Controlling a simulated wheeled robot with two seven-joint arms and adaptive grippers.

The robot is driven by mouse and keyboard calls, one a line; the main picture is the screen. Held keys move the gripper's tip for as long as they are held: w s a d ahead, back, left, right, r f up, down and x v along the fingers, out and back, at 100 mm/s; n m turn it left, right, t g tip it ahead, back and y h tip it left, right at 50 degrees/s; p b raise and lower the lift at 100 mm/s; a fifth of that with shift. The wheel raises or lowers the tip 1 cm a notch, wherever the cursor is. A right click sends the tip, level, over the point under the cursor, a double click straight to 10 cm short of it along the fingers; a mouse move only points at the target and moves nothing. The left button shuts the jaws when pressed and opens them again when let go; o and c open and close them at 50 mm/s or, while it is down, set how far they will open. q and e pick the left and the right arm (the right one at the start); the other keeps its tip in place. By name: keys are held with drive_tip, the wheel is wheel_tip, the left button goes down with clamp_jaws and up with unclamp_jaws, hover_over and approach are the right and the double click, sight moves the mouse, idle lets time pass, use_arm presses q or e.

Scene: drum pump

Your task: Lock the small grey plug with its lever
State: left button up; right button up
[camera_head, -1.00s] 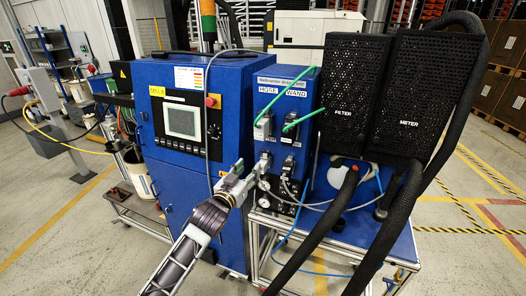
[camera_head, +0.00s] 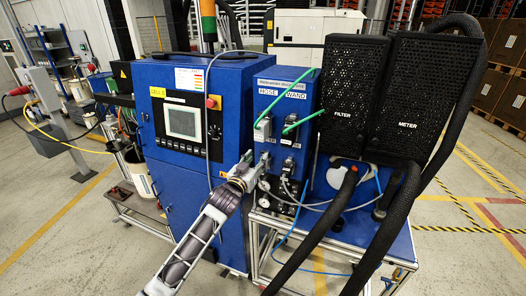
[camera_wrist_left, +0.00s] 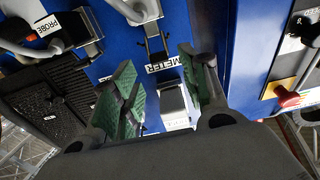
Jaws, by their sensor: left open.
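My left gripper (camera_head: 246,168) is open in front of the lower left part of the blue connector panel (camera_head: 288,82). In the left wrist view its two green-padded fingers (camera_wrist_left: 160,72) stand apart, empty. Between and beyond them is a small grey plug or housing (camera_wrist_left: 173,103) beside the METER label (camera_wrist_left: 164,63). A black-and-metal latch or lever part (camera_wrist_left: 155,42) lies above that label. I cannot tell whether any lever is closed. My right gripper is not in view.
Green cables (camera_head: 300,122) run to upper plugs under the HOSE and WAND labels. Gauges (camera_head: 264,186) and thin hoses are close below the gripper. Black boxes (camera_head: 353,85) and thick black hoses (camera_head: 330,215) stand at the right. A blue cabinet (camera_head: 185,130) stands left.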

sight(262, 152)
use_arm(q)
drive_tip(key=shift+p+x, duration=0.65)
drive_tip(key=shift+x, duration=2.6)
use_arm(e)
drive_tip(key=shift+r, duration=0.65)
use_arm(q)
drive_tip(key=shift+c, duration=0.2)
drive_tip(key=c, duration=0.9)
drive_tip(key=shift+s+f+t+h+b, duration=0.2)
drive_tip(key=shift+t+b, duration=0.55)
drive_tip(key=shift+b, duration=1.7)
drive_tip(key=shift+s+f+t+h+b, duration=0.25)
drive_tip(key=shift+t+b, duration=0.5)
drive_tip(key=shift+b, duration=1.7)
drive_tip(key=shift+t+b, duration=0.3)
drive_tip(key=shift+b, duration=0.7)
drive_tip(key=shift+a+f+b, duration=0.1)
drive_tip(key=shift+b, duration=0.45)
drive_tip(key=shift+t+h, duration=0.25)
drive_tip(key=shift+t, duration=0.05)
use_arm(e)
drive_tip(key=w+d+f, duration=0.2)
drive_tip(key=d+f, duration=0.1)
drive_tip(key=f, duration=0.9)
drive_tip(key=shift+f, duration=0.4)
